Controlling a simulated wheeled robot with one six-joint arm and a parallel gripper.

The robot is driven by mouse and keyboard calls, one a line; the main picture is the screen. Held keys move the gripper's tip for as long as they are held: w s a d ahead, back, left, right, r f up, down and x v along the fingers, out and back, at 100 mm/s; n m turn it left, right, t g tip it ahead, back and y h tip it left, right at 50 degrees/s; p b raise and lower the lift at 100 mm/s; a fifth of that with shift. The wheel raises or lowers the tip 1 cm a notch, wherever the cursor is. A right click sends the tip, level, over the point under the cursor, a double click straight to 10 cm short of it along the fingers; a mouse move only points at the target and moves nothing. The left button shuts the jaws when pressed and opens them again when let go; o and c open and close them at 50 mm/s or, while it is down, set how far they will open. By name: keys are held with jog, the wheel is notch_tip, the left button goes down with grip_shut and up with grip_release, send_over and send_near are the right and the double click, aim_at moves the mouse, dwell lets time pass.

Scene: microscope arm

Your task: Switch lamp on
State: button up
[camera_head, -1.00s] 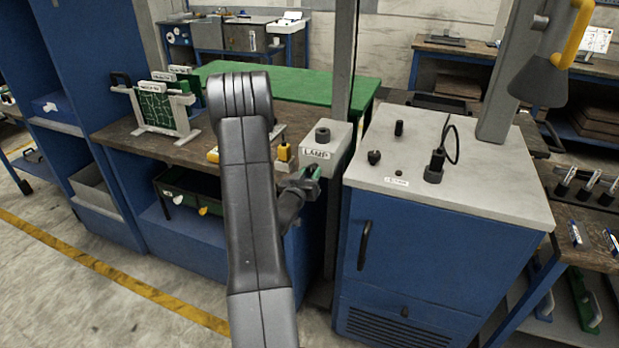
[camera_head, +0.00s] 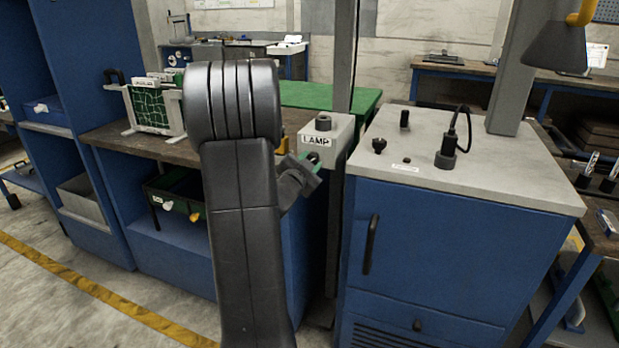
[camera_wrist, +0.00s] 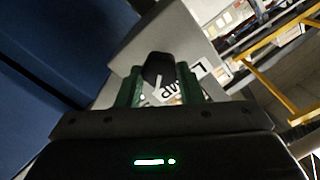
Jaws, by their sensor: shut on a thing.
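The grey box labelled LAMP (camera_head: 338,140) stands at the right end of the wooden bench, with a dark round knob (camera_head: 323,122) on top. My gripper (camera_head: 312,160) is at the box's front, just below the label. In the wrist view its green fingers (camera_wrist: 160,85) are closed on both sides of a dark knob (camera_wrist: 158,68), with the grey box and LAMP label behind it. A small white mark shows near the knob. My arm hides part of the bench, and the head view barely shows the gripped knob.
A blue cabinet (camera_head: 440,250) with a grey top stands right of the box. A grey post (camera_head: 344,55) rises behind the box. A dark cone-shaped lampshade (camera_head: 556,48) hangs at upper right. A board in a stand (camera_head: 150,108) is on the bench at left.

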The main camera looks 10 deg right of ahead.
jog(key=shift+f+m+b, duration=0.1)
jog(key=shift+m+b, duration=3.65)
jog(key=shift+m, duration=0.05)
jog(key=o, duration=1)
jog(key=shift+c, duration=0.2)
jog(key=v, duration=1.3)
jog(key=shift+s+a+p, duration=0.2)
jog(key=shift+s+p, duration=0.15)
jog(key=shift+p, duration=0.05)
